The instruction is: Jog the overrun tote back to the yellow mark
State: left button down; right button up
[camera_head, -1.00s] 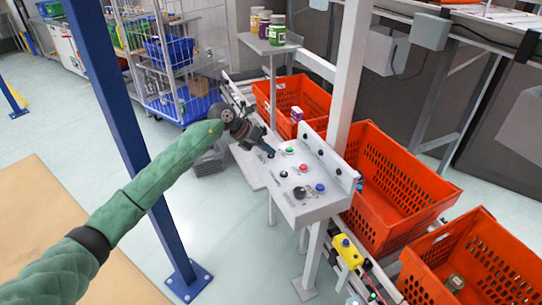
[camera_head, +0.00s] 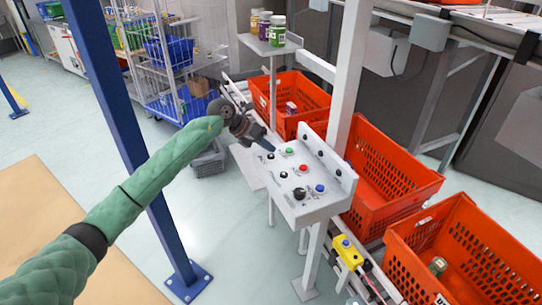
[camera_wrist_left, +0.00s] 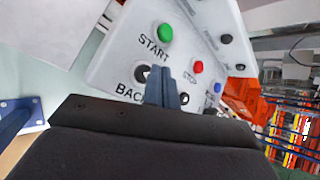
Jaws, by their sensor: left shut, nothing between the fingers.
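Three orange totes stand along the conveyor: a far one (camera_head: 262,98), a middle one (camera_head: 412,196) and a near one (camera_head: 450,262). I cannot tell which is the overrun tote, and I cannot make out a yellow mark. A grey control panel (camera_head: 318,212) has green, red, blue and black controls. My left gripper (camera_head: 269,147) is shut and empty at its far left corner, close to a black button (camera_head: 271,156). In the left wrist view the fingertips (camera_wrist_left: 165,82) overlap the area beside the BACK button (camera_wrist_left: 142,72), below the green START button (camera_wrist_left: 165,32); contact is unclear. My right gripper is out of view.
A yellow box with a blue button (camera_head: 346,252) is mounted on the conveyor's near side. A blue post (camera_head: 120,115) stands near my left arm. A shelf with jars (camera_head: 270,44) rises behind the panel. A wire trolley (camera_head: 170,75) stands at the back left.

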pick_arm(q)
jog(key=shift+r+p, duration=0.55)
jog(key=shift+r, duration=1.95)
